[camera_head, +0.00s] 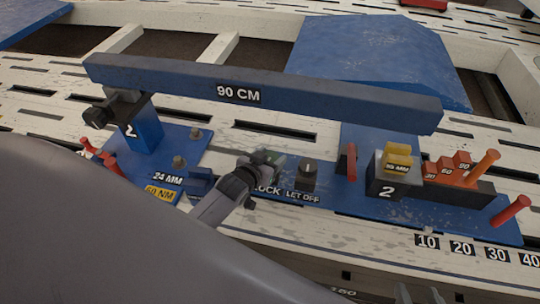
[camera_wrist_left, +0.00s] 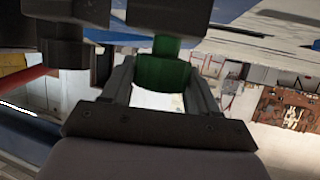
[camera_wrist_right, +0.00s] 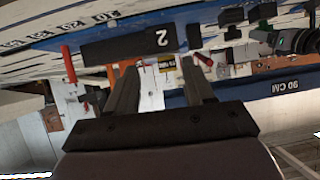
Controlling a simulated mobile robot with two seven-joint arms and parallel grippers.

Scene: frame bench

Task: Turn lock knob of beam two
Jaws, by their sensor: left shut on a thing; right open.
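A green knob (camera_wrist_left: 172,65) sits between the fingers of my left gripper (camera_wrist_left: 160,85), which is shut on it. In the head view my left gripper (camera_head: 262,163) is beside the LOCK label (camera_head: 267,189), mostly covering the knob. A dark LET OFF knob (camera_head: 307,175) stands just to its right. The blue 90 CM beam (camera_head: 260,86) lies above, across a blue post (camera_head: 145,130) marked 2. A grey block (camera_head: 388,188) also marked 2 stands at the right. My right gripper (camera_wrist_right: 165,85) is open and empty.
Orange stepped blocks (camera_head: 450,168) and red and orange pegs (camera_head: 510,209) stand at the right of the blue base plate. Yellow blocks (camera_head: 398,160) sit on the grey block. A large blue plate (camera_head: 375,60) lies behind.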

